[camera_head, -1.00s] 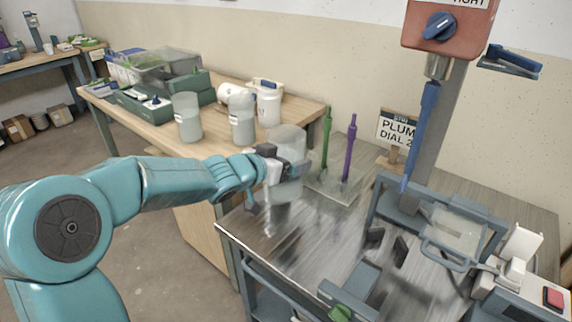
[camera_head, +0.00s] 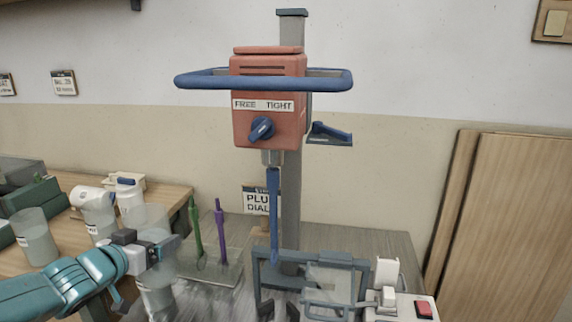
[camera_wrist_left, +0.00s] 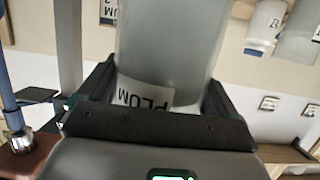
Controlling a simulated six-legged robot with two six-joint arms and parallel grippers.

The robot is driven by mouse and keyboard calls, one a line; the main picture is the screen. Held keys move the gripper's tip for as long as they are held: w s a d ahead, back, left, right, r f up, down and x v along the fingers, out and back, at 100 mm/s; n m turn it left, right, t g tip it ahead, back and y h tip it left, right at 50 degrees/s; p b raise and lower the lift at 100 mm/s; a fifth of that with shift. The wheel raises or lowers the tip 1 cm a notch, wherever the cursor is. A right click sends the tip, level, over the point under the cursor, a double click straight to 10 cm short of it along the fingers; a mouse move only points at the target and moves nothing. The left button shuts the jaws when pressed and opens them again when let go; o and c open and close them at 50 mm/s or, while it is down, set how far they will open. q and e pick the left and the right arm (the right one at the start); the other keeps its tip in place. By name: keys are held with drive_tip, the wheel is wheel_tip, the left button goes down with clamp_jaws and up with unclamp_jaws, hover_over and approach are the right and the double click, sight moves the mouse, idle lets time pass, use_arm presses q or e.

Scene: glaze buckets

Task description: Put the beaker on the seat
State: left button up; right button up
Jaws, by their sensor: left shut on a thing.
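My left gripper (camera_head: 152,254) is shut on a translucent, pale beaker (camera_head: 150,218) and holds it upright at the left end of the metal bench. In the left wrist view the beaker (camera_wrist_left: 170,45) stands between both fingers of the gripper (camera_wrist_left: 160,95), and its PLUM label shows upside down. The red mixer head (camera_head: 269,112) hangs on a grey column, with a blue stirrer (camera_head: 273,215) pointing down. A grey guard frame (camera_head: 340,262) stands below it. The seat under the stirrer is mostly cut off by the lower picture edge.
A rack (camera_head: 222,270) with a green stirrer (camera_head: 195,230) and a purple stirrer (camera_head: 220,232) stands just right of the held beaker. A PLUM dial sign (camera_head: 256,200) is behind. A switch box (camera_head: 405,308) is at right. Another beaker (camera_head: 36,238) stands on the wooden table.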

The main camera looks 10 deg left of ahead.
use_arm(q)
drive_tip(key=d, duration=0.1)
drive_tip(key=p, duration=0.1)
drive_tip(key=w+d, duration=0.1)
drive_tip(key=shift+d+r+m+h, duration=0.3)
drive_tip(key=shift+d+r+h, duration=0.05)
drive_tip(key=shift+h, duration=0.05)
drive_tip(key=s+d+f+m+h+p, duration=0.1)
drive_tip(key=d+f+p, duration=0.25)
drive_tip(key=d, duration=0.55)
drive_tip(key=s+d+f+h+p, duration=0.1)
drive_tip(key=s+d+f+p, duration=0.3)
drive_tip(key=d, duration=0.6)
drive_tip(key=a+f+n+y, duration=0.2)
drive_tip(key=a+y, duration=0.2)
drive_tip(key=a, duration=0.2)
drive_tip(key=shift+w+f+n, duration=0.15)
drive_tip(key=shift+f+n, duration=0.05)
drive_tip(key=shift+n, duration=0.1)
